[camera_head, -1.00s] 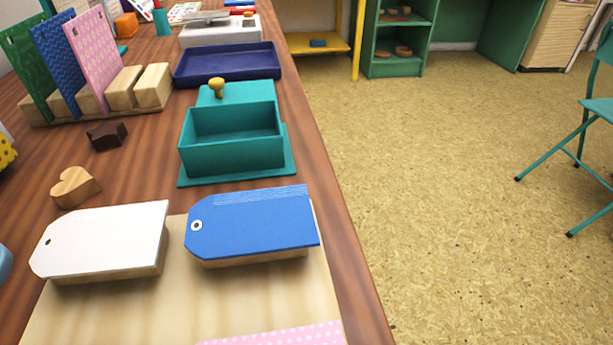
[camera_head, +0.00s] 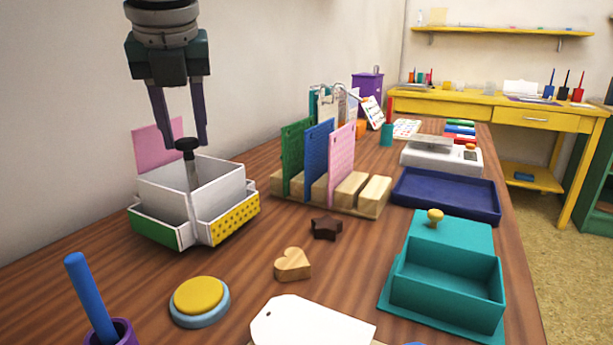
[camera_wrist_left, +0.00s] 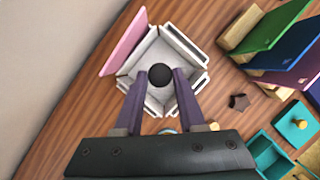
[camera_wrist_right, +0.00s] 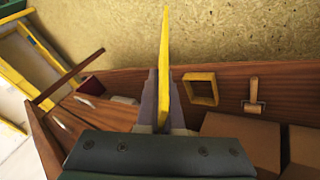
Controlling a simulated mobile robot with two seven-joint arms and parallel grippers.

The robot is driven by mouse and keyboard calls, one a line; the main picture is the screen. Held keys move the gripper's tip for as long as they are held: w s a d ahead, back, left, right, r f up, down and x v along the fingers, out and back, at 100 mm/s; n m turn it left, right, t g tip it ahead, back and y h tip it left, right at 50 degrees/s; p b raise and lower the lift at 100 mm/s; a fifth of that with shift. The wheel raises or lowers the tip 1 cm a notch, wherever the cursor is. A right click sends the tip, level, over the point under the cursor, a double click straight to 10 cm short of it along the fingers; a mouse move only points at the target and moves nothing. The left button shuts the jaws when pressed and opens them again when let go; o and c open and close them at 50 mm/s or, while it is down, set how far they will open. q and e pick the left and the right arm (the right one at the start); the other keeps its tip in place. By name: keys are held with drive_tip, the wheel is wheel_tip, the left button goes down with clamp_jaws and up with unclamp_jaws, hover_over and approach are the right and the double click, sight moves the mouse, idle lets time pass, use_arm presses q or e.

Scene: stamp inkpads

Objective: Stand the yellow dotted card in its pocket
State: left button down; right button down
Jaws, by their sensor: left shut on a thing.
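A white caddy (camera_head: 181,189) with outer pockets stands on the table at the left of the head view. One pocket front is yellow with dots (camera_head: 236,219), another is green (camera_head: 153,230). A pink card (camera_head: 158,142) stands at its back. My left gripper (camera_head: 185,146) is shut on the black knob (camera_head: 187,144) on the caddy's central post. The knob also shows between the fingers in the left wrist view (camera_wrist_left: 159,73). My right gripper (camera_wrist_right: 164,112) is shut on a yellow card (camera_wrist_right: 166,50), seen nearly edge-on, its dots not visible. The right gripper is outside the head view.
A wooden rack (camera_head: 354,190) with green, blue and pink cards stands right of the caddy. A teal box (camera_head: 446,282), a navy tray (camera_head: 445,195), a wooden heart (camera_head: 293,265), a dark star (camera_head: 326,228) and a yellow button (camera_head: 199,297) lie around. Bare table surrounds the caddy's front.

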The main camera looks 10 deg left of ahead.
use_arm(q)
drive_tip(key=shift+f, duration=0.1)
drive_tip(key=c, duration=0.5)
unclamp_jaws()
use_arm(e)
drive_tip(key=shift+r+p, duration=0.9)
use_arm(q)
drive_tip(key=v, duration=1.2)
